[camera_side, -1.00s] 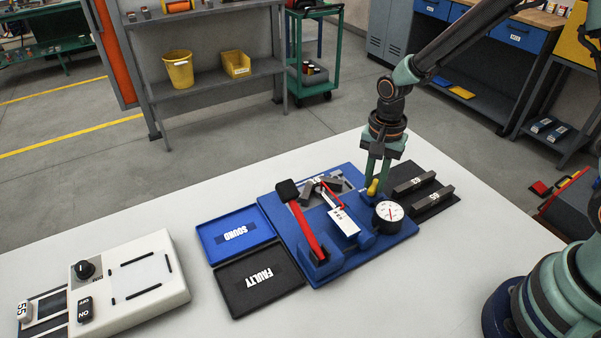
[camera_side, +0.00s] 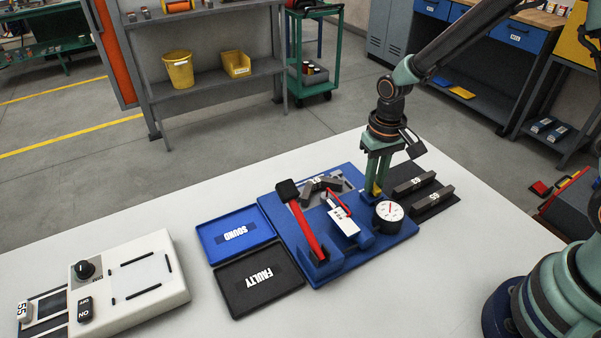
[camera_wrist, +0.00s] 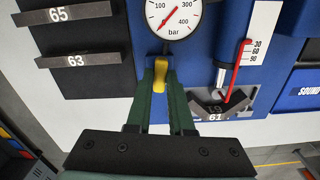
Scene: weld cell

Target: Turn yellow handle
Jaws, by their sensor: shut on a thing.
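The yellow handle (camera_wrist: 160,74) sits on a blue fixture board (camera_side: 398,233), just beside the round white pressure gauge (camera_wrist: 173,14). My gripper's green fingers (camera_wrist: 160,82) are on either side of the handle and shut on it. In the side view my gripper (camera_side: 375,188) points down at the board, and only a small part of the yellow handle (camera_side: 377,189) shows between the fingers. The gauge also shows in the side view (camera_side: 389,210). In the wrist view its red needle points down and left, toward the low end of the scale.
A red-handled lever (camera_side: 304,228) and a white-labelled gauge block (camera_side: 344,222) stand left of my gripper. Dark bars (camera_side: 425,194) on a black mat lie to its right. Blue SOUND (camera_side: 206,240) and black FAULTY (camera_side: 235,306) trays and a white switch box (camera_side: 150,262) are farther left.

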